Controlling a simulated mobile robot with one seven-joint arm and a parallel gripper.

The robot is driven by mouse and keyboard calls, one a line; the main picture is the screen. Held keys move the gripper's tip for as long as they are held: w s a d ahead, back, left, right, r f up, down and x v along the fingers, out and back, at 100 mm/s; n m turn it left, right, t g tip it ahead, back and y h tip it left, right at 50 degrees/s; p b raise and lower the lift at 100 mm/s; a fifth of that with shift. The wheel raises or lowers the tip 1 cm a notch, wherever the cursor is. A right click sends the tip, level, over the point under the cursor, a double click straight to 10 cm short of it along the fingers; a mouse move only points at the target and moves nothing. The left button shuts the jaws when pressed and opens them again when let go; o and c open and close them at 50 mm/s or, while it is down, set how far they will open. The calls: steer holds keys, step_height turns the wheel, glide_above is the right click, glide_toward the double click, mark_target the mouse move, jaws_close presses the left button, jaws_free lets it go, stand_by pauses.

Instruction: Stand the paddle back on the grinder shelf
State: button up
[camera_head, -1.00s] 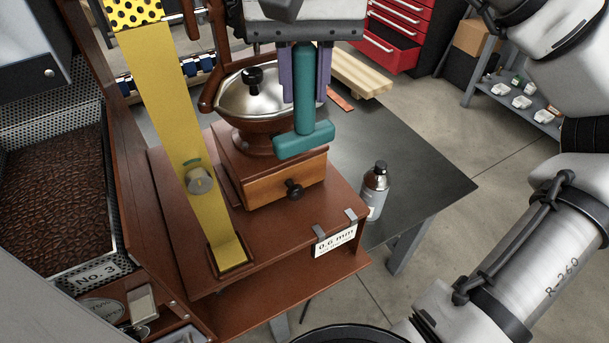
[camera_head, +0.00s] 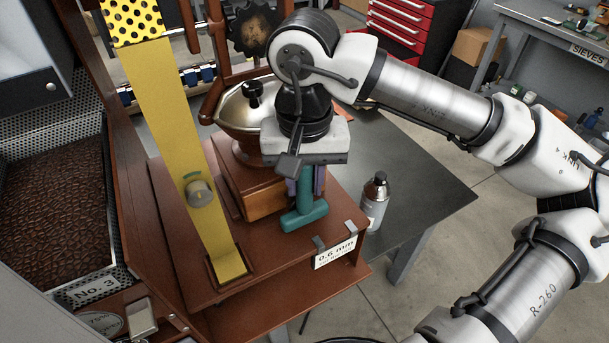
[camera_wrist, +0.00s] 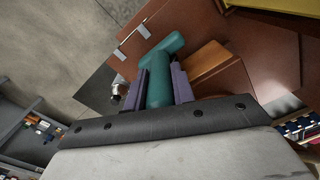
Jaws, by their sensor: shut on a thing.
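The paddle (camera_head: 304,213) is a teal T-shape with a round handle and a wide crosspiece at its lower end. My gripper (camera_head: 307,186) is shut on the handle, with a purple finger on each side. The paddle hangs upright with its crosspiece down, over the front right of the brown grinder shelf (camera_head: 285,256), beside the grinder's wooden base. I cannot tell whether the crosspiece touches the shelf. In the wrist view the paddle (camera_wrist: 166,48) shows between the fingers (camera_wrist: 160,78). My wrist hides the handle's top and part of the grinder.
The grinder (camera_head: 240,185) with its metal dome stands behind-left of the paddle. A yellow strip (camera_head: 178,125) slopes down to the shelf's left. A label card (camera_head: 335,253) is clipped on the front edge. A bottle (camera_head: 375,195) stands to the right.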

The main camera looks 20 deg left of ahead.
steer(key=o, duration=1)
steer(key=shift+r, duration=0.15)
step_height(320, 180, up, 12)
steer(key=shift+f, duration=0.1)
